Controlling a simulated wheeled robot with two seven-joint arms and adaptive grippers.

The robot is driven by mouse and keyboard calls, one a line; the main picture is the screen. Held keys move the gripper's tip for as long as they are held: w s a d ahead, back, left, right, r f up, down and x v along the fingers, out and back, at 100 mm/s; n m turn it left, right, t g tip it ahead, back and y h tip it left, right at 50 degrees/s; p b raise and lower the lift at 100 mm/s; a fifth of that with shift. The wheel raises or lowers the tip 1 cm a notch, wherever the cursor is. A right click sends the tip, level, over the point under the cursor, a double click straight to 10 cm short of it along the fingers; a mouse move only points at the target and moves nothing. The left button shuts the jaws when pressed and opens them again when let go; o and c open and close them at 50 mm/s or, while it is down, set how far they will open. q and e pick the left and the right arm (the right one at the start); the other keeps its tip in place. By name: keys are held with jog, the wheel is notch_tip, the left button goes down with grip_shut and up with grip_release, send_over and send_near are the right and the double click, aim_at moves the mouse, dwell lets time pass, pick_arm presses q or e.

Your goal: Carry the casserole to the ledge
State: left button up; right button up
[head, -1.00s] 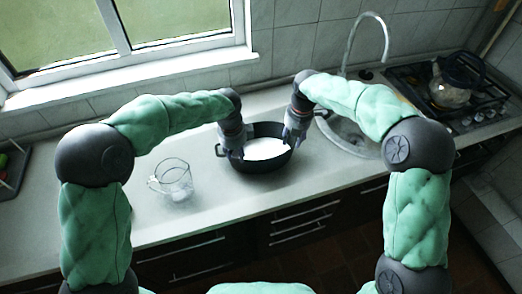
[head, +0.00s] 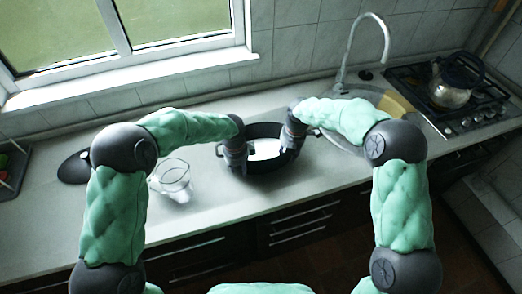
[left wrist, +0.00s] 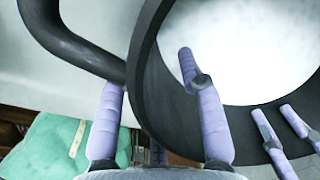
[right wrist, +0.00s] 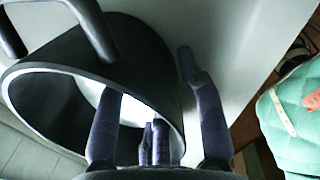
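The casserole (head: 258,166) is a black pot with a white inside, standing on the counter in the middle of the head view. My left gripper (head: 237,166) is at its left rim. In the left wrist view, my left gripper's fingers (left wrist: 158,110) straddle the dark wall, one outside near a handle (left wrist: 75,40) and one over the inside, apart. My right gripper (head: 291,143) is at the right rim. In the right wrist view its fingers (right wrist: 155,115) are also spread across the wall. The ledge appears to be the white window sill (head: 130,83) at the back left.
A glass measuring jug (head: 174,180) stands left of the casserole. A dark flat oval thing (head: 73,167) lies further left by a dark rack (head: 12,170). A tap (head: 343,60), a sink with a yellowish board (head: 394,104), and a hob with a kettle (head: 450,88) are at right.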

pick_arm(q)
jog(key=shift+f, duration=0.7)
pick_arm(e)
jog(key=shift+f, duration=0.65)
pick_arm(q)
grip_shut()
pick_arm(e)
grip_shut()
pick_arm(q)
jog(key=shift+w+r, duration=0.3)
pick_arm(e)
jog(key=shift+w+r, duration=0.25)
jog(key=shift+w, duration=0.05)
